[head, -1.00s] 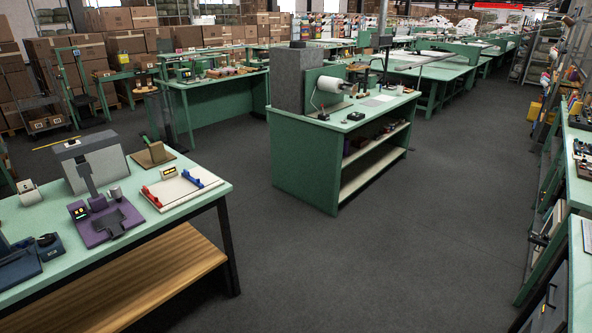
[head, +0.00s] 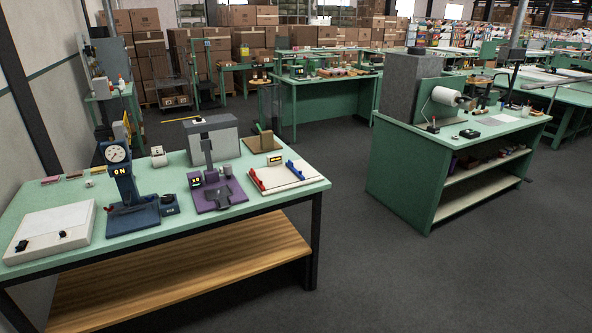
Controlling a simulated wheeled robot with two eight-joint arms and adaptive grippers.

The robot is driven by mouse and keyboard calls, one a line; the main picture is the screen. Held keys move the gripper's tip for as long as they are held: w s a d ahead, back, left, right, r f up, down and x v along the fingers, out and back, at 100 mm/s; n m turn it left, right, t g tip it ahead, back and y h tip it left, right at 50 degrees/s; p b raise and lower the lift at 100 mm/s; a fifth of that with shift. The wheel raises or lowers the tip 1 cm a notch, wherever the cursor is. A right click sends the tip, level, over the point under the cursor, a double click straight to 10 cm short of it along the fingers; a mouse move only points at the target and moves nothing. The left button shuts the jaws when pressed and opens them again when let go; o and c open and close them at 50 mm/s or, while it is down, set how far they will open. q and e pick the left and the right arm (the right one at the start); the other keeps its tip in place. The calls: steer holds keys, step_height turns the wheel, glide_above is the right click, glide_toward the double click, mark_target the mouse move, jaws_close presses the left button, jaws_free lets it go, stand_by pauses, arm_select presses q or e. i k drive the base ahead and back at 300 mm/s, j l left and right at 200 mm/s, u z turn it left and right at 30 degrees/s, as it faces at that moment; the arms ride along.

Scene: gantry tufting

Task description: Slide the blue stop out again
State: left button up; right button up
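A blue stop (head: 295,169) lies along the right side of a white board (head: 280,178) on the green table at the left. A red stop (head: 257,179) lies along the board's left side. A small dark display with lit yellow digits (head: 274,160) stands at the board's back edge. The blue stop is small here, so its exact setting cannot be read. Neither of my grippers is in view.
The green table (head: 130,180) also holds a purple device (head: 216,195), a blue dial gauge stand (head: 130,212) and a white panel (head: 50,232). A second green workbench (head: 400,180) stands to the right. Grey floor (head: 350,255) lies open between them.

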mark_target(290, 164)
steer(key=i+l, duration=0.25)
steer(key=i, duration=0.25)
steer(key=i+l, duration=0.2)
steer(key=i, duration=0.35)
steer(key=i+l, duration=0.25)
steer(key=i, duration=0.25)
steer(key=i+l, duration=0.25)
steer(key=i, duration=0.3)
